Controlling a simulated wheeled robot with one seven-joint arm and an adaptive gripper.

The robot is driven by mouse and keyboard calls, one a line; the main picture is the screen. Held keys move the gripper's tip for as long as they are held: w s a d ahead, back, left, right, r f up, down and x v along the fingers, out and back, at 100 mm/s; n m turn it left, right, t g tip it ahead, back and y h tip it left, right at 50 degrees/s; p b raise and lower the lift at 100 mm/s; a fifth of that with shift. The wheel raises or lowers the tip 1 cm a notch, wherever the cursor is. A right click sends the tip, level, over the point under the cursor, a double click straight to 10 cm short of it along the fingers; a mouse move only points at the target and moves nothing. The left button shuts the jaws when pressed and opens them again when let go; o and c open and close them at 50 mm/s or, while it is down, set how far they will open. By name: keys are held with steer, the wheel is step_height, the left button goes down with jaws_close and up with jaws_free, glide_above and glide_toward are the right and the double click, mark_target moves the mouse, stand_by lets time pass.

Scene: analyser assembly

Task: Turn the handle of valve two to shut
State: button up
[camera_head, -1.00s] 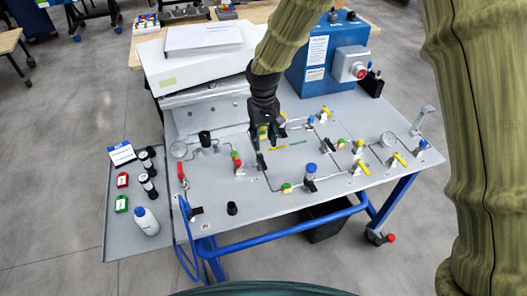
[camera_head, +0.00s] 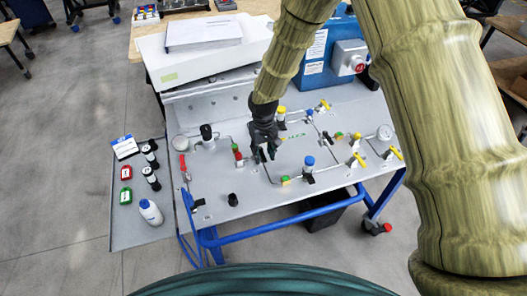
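The grey panel (camera_head: 225,187) carries thin pipes and several small valves. Their number labels are too small to read, so I cannot tell which is valve two. My gripper (camera_head: 264,155) points down at a black-handled valve left of the panel's middle. Its dark fingers overlap that valve's handle, and I cannot tell whether they touch it or how far apart they are. Yellow-handled valves stand at the right (camera_head: 356,160) and at the back (camera_head: 324,105). A red-handled valve (camera_head: 184,168) is at the left edge. A blue-capped part (camera_head: 309,163) stands right of my gripper.
A blue box with a red button (camera_head: 314,72) and a white case with papers (camera_head: 203,57) stand behind the panel. A side shelf (camera_head: 130,225) holds a white bottle (camera_head: 150,212) and small red and green items.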

steer(key=shift+f, duration=0.15)
jaws_close()
steer(key=shift+d+n, duration=0.1)
steer(key=shift+n, duration=0.2)
steer(key=n, duration=0.1)
steer(key=d+n, duration=0.1)
steer(key=n, duration=0.1)
steer(key=shift+w+b, duration=0.3)
steer(key=n, duration=0.2)
steer(key=w+d+n, duration=0.1)
steer(key=n, duration=0.3)
steer(key=w+n, duration=0.1)
steer(key=n, duration=0.2)
steer(key=shift+w+d+n, duration=0.3)
steer(key=shift+w, duration=0.1)
steer(key=shift+w+a+n, duration=0.1)
steer(key=shift+w+n, duration=0.3)
steer(key=shift+n, duration=0.7)
steer(key=shift+w+n, duration=0.35)
steer(key=shift+n, duration=0.75)
